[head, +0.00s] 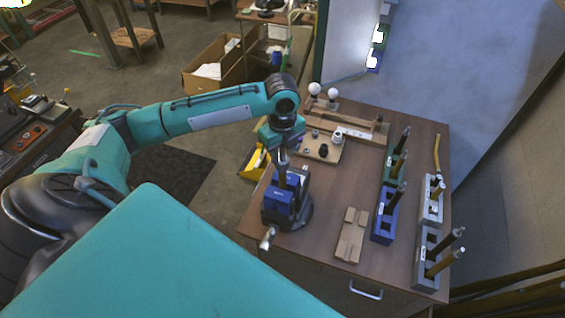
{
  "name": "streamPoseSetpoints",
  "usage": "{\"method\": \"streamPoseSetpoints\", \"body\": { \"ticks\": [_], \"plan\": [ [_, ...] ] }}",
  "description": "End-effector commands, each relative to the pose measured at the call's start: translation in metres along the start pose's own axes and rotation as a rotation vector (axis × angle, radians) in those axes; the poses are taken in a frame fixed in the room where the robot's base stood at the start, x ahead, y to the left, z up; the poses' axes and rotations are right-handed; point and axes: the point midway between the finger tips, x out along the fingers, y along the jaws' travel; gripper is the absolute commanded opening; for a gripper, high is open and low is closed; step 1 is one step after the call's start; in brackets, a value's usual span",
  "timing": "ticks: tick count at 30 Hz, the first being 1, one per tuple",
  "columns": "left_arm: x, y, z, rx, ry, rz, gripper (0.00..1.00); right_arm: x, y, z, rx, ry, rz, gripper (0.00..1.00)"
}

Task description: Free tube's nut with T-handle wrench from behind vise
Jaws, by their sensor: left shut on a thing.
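The blue vise (279,207) stands on the near left part of the wooden table, its bar handle (268,237) pointing at me. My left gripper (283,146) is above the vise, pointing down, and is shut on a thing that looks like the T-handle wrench. A slim grey shaft (283,160) shows below the gripper and runs down toward the vise jaws. I cannot tell where wrench ends and tube begins. The nut is too small or hidden to make out. My right gripper is not in view.
A wooden board (324,149) with small dark parts lies behind the vise, with two white bulbs (315,89) farther back. Blue (384,228), green (389,172) and grey (425,263) holders with upright tubes stand at right. Wooden blocks (351,236) lie in front.

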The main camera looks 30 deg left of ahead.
Motion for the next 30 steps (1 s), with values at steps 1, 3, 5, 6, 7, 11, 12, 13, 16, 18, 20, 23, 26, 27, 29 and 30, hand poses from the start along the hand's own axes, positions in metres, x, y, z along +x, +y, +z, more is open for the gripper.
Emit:
{"method": "streamPoseSetpoints", "body": {
  "ticks": [1, 3, 5, 6, 7, 11, 12, 13, 16, 18, 20, 23, 26, 27, 29, 30],
  "plan": [
    [0.0003, 0.0001, -0.0004, -0.047, 0.000, 0.000, 0.08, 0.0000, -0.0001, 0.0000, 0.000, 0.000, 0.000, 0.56],
    [0.0002, 0.0000, -0.0005, -0.115, 0.000, 0.000, 0.08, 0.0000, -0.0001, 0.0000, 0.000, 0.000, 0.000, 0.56],
    [-0.0001, -0.0002, -0.0004, -0.162, 0.000, -0.001, 0.08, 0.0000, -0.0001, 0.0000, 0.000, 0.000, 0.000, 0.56],
    [-0.0003, -0.0003, -0.0004, -0.183, 0.000, -0.001, 0.08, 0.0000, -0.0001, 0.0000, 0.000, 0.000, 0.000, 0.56],
    [-0.0004, -0.0003, -0.0003, -0.196, 0.000, -0.002, 0.08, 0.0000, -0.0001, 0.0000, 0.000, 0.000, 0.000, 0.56],
    [-0.0006, -0.0003, -0.0002, -0.209, -0.001, -0.002, 0.08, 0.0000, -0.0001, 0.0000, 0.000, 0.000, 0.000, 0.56],
    [-0.0006, -0.0003, -0.0001, -0.209, -0.001, -0.002, 0.08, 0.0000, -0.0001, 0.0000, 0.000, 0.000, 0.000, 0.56],
    [-0.0006, -0.0003, -0.0001, -0.208, -0.001, -0.002, 0.08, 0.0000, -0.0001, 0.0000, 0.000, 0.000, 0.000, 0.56],
    [-0.0006, -0.0002, -0.0001, -0.210, -0.001, -0.001, 0.08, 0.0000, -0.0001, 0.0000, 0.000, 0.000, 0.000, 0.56],
    [-0.0005, -0.0002, -0.0002, -0.236, -0.001, -0.001, 0.08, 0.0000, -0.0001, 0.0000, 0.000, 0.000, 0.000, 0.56],
    [-0.0005, -0.0001, -0.0003, -0.284, -0.001, -0.001, 0.08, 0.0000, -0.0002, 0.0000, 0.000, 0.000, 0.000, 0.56],
    [-0.0005, 0.0001, -0.0004, -0.387, -0.002, 0.000, 0.08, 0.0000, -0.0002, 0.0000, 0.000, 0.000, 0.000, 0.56],
    [-0.0007, 0.0002, -0.0002, -0.468, -0.002, 0.000, 0.08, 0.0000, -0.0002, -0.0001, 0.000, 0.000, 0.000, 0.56],
    [-0.0008, 0.0002, -0.0002, -0.489, -0.002, 0.000, 0.08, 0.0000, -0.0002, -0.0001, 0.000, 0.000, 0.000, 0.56],
    [-0.0008, 0.0002, -0.0001, -0.505, -0.002, -0.001, 0.08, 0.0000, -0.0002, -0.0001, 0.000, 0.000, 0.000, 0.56],
    [-0.0008, 0.0002, -0.0001, -0.510, -0.003, -0.001, 0.08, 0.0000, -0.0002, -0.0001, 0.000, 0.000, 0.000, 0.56]
  ]
}}
